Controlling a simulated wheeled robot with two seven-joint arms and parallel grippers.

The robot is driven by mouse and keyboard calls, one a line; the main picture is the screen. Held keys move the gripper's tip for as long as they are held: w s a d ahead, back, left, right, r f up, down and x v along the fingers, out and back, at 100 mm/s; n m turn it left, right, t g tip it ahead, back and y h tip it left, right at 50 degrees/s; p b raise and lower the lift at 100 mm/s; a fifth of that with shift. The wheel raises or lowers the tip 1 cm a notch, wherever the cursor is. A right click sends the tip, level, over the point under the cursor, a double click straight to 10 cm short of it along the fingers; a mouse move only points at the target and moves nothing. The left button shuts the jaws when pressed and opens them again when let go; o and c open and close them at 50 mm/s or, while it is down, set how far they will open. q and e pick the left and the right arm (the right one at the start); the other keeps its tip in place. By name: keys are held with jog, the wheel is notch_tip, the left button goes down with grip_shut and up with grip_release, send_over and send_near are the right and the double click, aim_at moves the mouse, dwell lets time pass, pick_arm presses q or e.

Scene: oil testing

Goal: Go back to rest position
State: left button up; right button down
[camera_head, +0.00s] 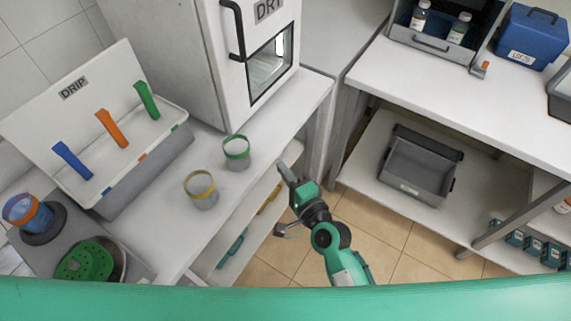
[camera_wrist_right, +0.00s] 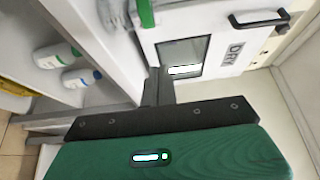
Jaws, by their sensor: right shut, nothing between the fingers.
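My right gripper (camera_head: 285,172) is at the centre of the head view, in front of the white table's edge and below the white oven. Its fingers are together and hold nothing. In the right wrist view its dark fingers (camera_wrist_right: 158,88) also show closed, pointing towards the oven (camera_wrist_right: 205,50) marked DRY. My left gripper is not in the head view.
The white table (camera_head: 235,190) bears a green-rimmed cup (camera_head: 237,153), a yellow-rimmed cup (camera_head: 201,192) and a DRIP box (camera_head: 150,165). A shelf unit (camera_head: 480,95) at the right holds a grey crate (camera_head: 417,172). Tiled floor (camera_head: 385,225) between them is free.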

jog(key=s+d+f+n+g+h, duration=0.2)
jog(key=s+d+f, duration=0.1)
jog(key=f, duration=0.9)
jog(key=s+d+f+n+g+h, duration=0.1)
jog(key=s+d+f+n+g, duration=0.15)
jog(key=f, duration=0.95)
jog(key=s+d+f+n+g+h, duration=0.2)
jog(key=s+d+f, duration=0.15)
jog(key=f, duration=0.85)
jog(key=s+d+f+n+g+h, duration=0.1)
jog(key=s+d+f, duration=0.4)
jog(key=s, duration=0.5)
jog(key=s+d+f+n+g+h, duration=0.1)
jog(key=s+d+f+n+g, duration=0.3)
jog(key=s+f, duration=0.5)
jog(key=s+d+f+n+g+h, duration=0.2)
jog(key=s+d+f, duration=0.6)
jog(key=s, duration=0.4)
jog(key=shift+s+n+g, duration=0.35)
jog(key=shift+s+g, duration=0.05)
jog(key=shift+g, duration=0.05)
jog(key=shift+r, duration=0.1)
